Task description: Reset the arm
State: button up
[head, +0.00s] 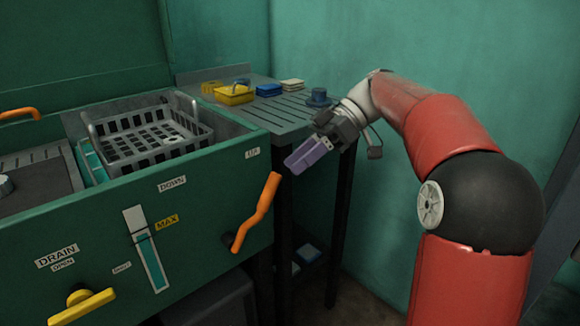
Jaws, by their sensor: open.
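My arm (440,120) is red with a black joint and reaches in from the right, bent at the elbow. My gripper (299,160) has purple fingers and points down and left. It is open, and I see nothing held in it. It hangs in front of the slatted table's front edge, to the right of the orange lever (258,212), with no contact that I can make out.
A yellow drain handle (82,305) is low at left. The slatted table (280,118) carries a yellow container (234,95), a blue sponge (269,90) and a dark round piece (318,97).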

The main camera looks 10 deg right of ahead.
jog(key=s+d+f+m+t+h, duration=0.2)
jog(key=s+f+m+t+h, duration=0.1)
jog(key=s+f+m, duration=0.2)
jog(key=s+d+f+m+t+h, duration=0.3)
jog(key=s+f+m+h, duration=0.1)
jog(key=s, duration=0.5)
jog(key=s+d+f+m+t+h, duration=0.2)
jog(key=s+f+m+t+h, duration=0.1)
jog(key=s+f+m, duration=0.3)
jog(key=shift+s+d+m+h, duration=0.35)
jog(key=shift+s+m, duration=0.4)
jog(key=shift+m, duration=0.45)
